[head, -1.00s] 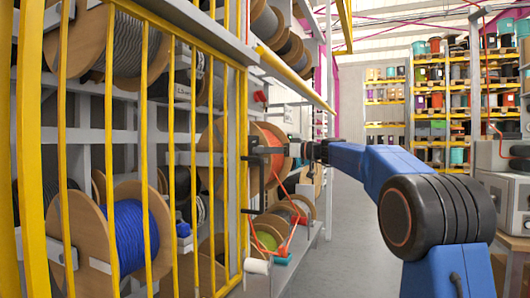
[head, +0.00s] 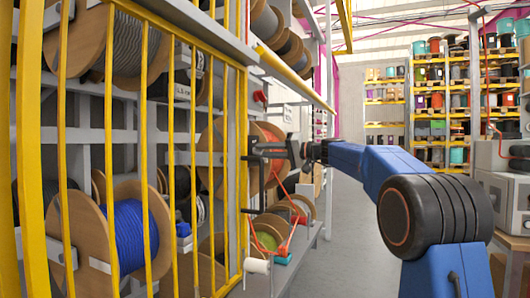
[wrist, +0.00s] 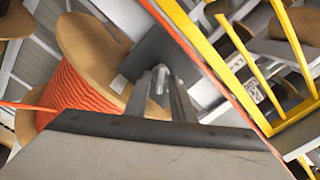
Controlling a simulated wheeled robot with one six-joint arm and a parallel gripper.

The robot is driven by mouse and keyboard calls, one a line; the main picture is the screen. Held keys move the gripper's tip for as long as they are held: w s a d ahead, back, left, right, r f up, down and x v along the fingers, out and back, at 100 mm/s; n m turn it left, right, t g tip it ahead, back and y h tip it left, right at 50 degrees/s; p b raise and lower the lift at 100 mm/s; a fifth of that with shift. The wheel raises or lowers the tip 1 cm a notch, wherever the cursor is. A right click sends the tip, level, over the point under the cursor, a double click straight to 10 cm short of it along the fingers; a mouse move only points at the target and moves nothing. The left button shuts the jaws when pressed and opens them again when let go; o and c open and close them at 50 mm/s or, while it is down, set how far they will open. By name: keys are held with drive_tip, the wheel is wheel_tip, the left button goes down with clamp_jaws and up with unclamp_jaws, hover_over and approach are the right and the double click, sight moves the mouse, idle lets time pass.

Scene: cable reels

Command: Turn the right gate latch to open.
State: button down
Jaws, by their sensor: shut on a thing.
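The yellow barred gate (head: 170,150) stands at the left in the head view, and its bars also cross the right of the wrist view (wrist: 275,75). The dark gate latch (head: 250,158) is at the gate's right edge, partly hidden by my gripper. In the wrist view a dark square latch plate (wrist: 146,52) lies just beyond the fingertips. My gripper (head: 274,152) is at the latch from the right. In the wrist view my gripper (wrist: 160,82) is shut on a small metallic part of the latch, between its two grey fingers. The latch's exact angle is hard to tell.
A reel of orange cable (head: 272,172) is close behind the gripper, and shows large in the wrist view (wrist: 82,92). A blue cable reel (head: 126,232) sits behind the gate. A white roll (head: 257,266) sticks out low at the gate's edge. The aisle floor (head: 348,235) is clear.

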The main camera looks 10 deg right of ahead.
drive_tip(key=m, duration=0.3)
drive_tip(key=shift+m, duration=0.3)
drive_tip(key=shift+f+m, duration=0.1)
drive_tip(key=shift+m, duration=1.7)
drive_tip(key=c, duration=1.8)
unclamp_jaws()
drive_tip(key=shift+d, duration=0.1)
drive_tip(key=shift+c, duration=0.2)
drive_tip(key=v, duration=1.7)
drive_tip(key=shift+d, duration=0.15)
drive_tip(key=shift+s, duration=0.1)
